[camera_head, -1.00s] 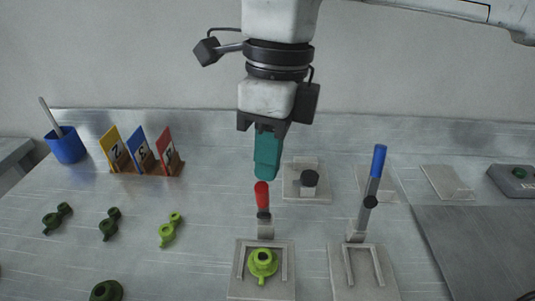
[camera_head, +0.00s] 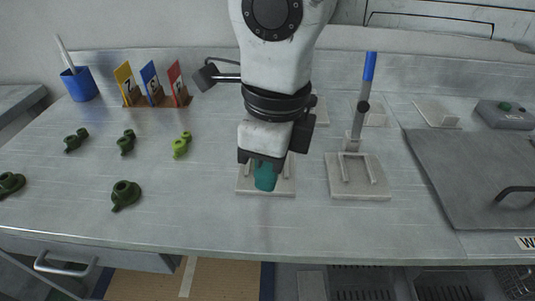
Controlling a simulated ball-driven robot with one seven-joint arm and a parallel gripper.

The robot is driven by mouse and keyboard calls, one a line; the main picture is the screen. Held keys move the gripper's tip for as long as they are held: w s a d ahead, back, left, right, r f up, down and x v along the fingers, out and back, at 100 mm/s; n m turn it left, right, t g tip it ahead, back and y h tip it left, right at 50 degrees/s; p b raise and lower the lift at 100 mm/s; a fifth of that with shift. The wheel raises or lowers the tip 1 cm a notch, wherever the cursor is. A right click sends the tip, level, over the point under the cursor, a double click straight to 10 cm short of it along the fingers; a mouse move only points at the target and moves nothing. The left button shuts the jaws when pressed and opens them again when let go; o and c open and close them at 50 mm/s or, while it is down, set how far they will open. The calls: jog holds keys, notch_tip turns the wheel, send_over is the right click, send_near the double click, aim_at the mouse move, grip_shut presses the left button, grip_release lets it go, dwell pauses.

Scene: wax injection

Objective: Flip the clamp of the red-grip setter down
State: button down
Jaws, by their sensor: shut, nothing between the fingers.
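The red-grip setter's grey base plate (camera_head: 285,187) shows under my gripper at mid-picture. Its red grip and the light-green part that sat on the plate are hidden behind my gripper. My gripper (camera_head: 265,184) has teal fingers, shut and pointing down over this plate; I cannot tell whether they touch the clamp. The blue-grip setter (camera_head: 361,108) stands to the right with its lever upright and its plate empty.
Several green parts (camera_head: 126,194) lie on the left of the bench. Numbered cards (camera_head: 148,82) and a blue cup (camera_head: 79,84) stand at the back left. A flat grey panel (camera_head: 470,170) lies at the right. The bench front strip (camera_head: 250,232) is clear.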

jog(key=f+b, duration=0.1)
jog(key=f, duration=0.1)
jog(key=s+f+b, duration=0.1)
jog(key=f, duration=0.1)
jog(key=shift+s+f+t+b, duration=0.2)
jog(key=shift+f+t+b, duration=0.55)
jog(key=shift+b, duration=0.2)
jog(key=shift+r, duration=0.1)
dwell(1.0)
